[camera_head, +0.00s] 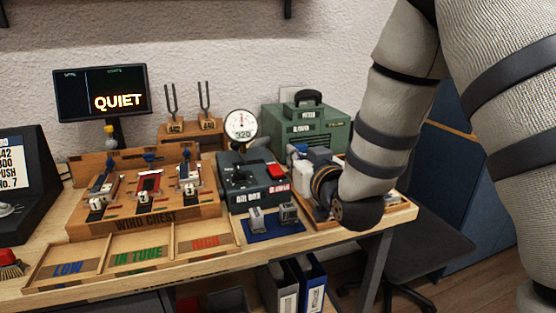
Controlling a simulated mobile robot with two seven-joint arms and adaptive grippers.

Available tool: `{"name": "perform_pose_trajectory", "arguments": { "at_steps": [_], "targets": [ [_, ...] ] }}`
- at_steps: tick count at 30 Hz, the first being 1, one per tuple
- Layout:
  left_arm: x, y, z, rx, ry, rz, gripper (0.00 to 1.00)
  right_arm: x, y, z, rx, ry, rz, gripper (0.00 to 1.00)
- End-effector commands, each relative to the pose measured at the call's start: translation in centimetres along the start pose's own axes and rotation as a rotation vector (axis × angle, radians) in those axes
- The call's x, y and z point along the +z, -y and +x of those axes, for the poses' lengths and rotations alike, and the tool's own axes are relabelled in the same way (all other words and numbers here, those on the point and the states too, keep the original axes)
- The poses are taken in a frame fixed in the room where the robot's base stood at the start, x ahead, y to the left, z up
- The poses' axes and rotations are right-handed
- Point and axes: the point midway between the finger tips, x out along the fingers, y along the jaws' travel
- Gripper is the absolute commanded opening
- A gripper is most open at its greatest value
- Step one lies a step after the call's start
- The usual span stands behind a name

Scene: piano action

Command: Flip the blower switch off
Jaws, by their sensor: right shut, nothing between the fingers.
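The green blower box (285,125) stands at the back of the bench, with a black handle (309,96) on top. I cannot make out its switch; my right arm covers the box's lower front. The dark air box (243,187) stands in front of it with a red block (277,171) on its top right. My right gripper (298,152) is shut and empty, just right of the red block and in front of the blower. I cannot tell whether it touches anything. My left gripper is not in view.
A round gauge (240,125) reading 320 stands behind the air box. The wooden wind chest (150,220) and a sorting tray (85,275) fill the left. Two small grey blocks sit on a blue mat (262,234). A screen (103,91) says QUIET. A chair (420,250) stands right.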

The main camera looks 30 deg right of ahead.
Motion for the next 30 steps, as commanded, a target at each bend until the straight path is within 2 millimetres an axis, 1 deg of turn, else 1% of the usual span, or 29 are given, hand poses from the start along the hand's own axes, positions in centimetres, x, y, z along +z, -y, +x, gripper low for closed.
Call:
{"name": "perform_pose_trajectory", "arguments": {
  "at_steps": [2, 5, 11, 12, 15, 18, 21, 25, 30],
  "targets": [
    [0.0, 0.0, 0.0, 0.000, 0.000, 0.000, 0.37, 0.0, 0.0, 0.9, 0.000, -0.002, 0.000, 0.00],
    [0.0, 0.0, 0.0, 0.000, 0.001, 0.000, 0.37, 0.0, 0.0, 2.9, 0.001, -0.002, 0.000, 0.00],
    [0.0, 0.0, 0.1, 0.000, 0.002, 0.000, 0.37, 0.1, 0.0, 7.4, 0.000, -0.001, 0.000, 0.00],
    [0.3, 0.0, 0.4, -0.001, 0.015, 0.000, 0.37, 0.3, 0.0, 8.3, 0.000, 0.002, -0.001, 0.00],
    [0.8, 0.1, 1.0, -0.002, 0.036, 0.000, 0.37, 1.0, 0.0, 10.2, 0.000, 0.010, -0.001, 0.00],
    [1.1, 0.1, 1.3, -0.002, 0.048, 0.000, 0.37, 2.7, 0.0, 10.4, 0.000, 0.010, -0.001, 0.00],
    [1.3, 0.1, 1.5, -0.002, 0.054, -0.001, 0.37, 3.6, 0.0, 10.6, 0.000, 0.006, -0.001, 0.00],
    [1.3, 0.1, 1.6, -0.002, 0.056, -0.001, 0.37, 4.0, 0.0, 10.7, -0.001, 0.002, 0.000, 0.00],
    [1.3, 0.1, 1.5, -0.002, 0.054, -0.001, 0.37, 3.9, 0.0, 10.7, -0.001, 0.000, 0.001, 0.00]
  ]
}}
